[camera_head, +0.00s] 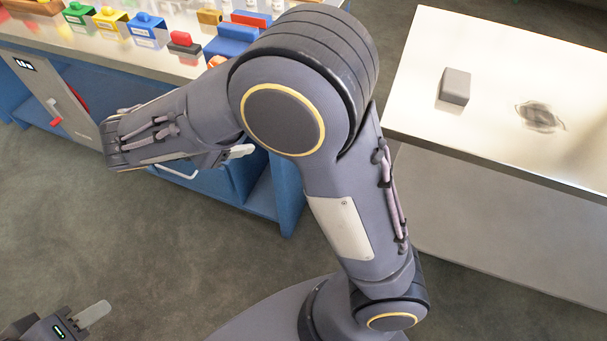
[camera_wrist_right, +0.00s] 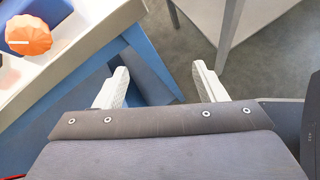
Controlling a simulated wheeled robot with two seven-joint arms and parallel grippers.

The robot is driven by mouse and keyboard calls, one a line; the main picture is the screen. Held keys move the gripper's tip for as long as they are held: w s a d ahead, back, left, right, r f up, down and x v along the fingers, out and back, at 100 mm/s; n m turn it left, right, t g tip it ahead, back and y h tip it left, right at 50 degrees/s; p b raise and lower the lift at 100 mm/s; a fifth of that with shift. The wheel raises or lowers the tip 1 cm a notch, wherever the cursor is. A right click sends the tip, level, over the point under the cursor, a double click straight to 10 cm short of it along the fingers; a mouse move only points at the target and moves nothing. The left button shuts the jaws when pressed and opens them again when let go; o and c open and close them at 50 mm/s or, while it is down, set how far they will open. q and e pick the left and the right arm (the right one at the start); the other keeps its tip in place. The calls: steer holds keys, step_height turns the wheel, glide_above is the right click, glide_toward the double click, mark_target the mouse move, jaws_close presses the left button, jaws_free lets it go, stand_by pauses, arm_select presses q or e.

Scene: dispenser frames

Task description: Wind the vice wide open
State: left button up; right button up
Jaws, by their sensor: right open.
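The vice appears to be the blue block-like body (camera_head: 228,42) on the bench in the head view, partly hidden behind my right arm. Its orange knob (camera_head: 216,61) peeks out beside the arm. In the right wrist view the ribbed orange knob (camera_wrist_right: 28,35) is at the upper left, with part of the blue body (camera_wrist_right: 40,8) behind it. My right gripper (camera_wrist_right: 160,67) is open and empty, its two pale fingers wide apart. The knob is off to its left, not between the fingers. My left gripper (camera_head: 92,314) shows at the lower left, away from the bench; only one pale finger is clear.
The bench (camera_head: 75,40) holds coloured blocks, including green, yellow and blue ones, and a red-topped dark piece (camera_head: 184,43). A blue cabinet stands below. A pale table (camera_head: 490,70) at the right bears a grey block (camera_head: 455,86). Open floor (camera_head: 150,235) lies in front.

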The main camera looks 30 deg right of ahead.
steer(key=s+d+f+m+g+y, duration=0.1)
steer(key=s+d+m+y, duration=0.3)
steer(key=s, duration=0.3)
steer(key=s+d+f+m+g+y, duration=0.1)
steer(key=s+d+m+y, duration=0.4)
steer(key=s+m+y, duration=0.1)
steer(key=shift+s+m+y, duration=0.4)
steer(key=shift+s+m, duration=0.1)
steer(key=shift+m, duration=0.2)
